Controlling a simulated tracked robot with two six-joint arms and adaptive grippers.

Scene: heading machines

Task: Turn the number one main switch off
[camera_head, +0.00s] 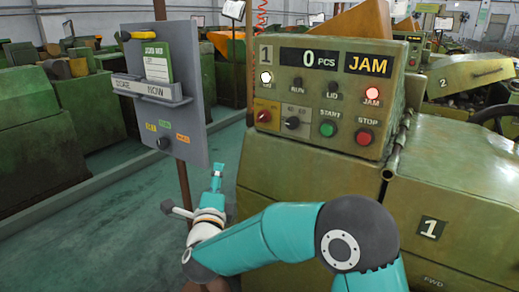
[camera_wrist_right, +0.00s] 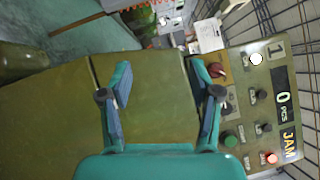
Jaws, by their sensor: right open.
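The number 1 machine's control panel (camera_head: 330,98) shows "0 PCS" and "JAM". Its main switch, a red rotary knob (camera_head: 264,116) on a yellow plate, sits at the panel's lower left. In the right wrist view the red knob (camera_wrist_right: 216,71) lies just beyond the right-hand fingertip; I cannot tell whether they touch. My right gripper (camera_head: 217,175) is below and left of the panel in the head view. In the wrist view the gripper (camera_wrist_right: 162,75) is open, with nothing between its fingers. My left gripper is not in view.
A black selector knob (camera_head: 292,123) is right of the main switch. The green start button (camera_head: 328,129) and red stop button (camera_head: 364,137) are farther right. White (camera_head: 266,77) and red (camera_head: 372,93) lamps are lit. A grey board (camera_head: 190,80) on a post stands left.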

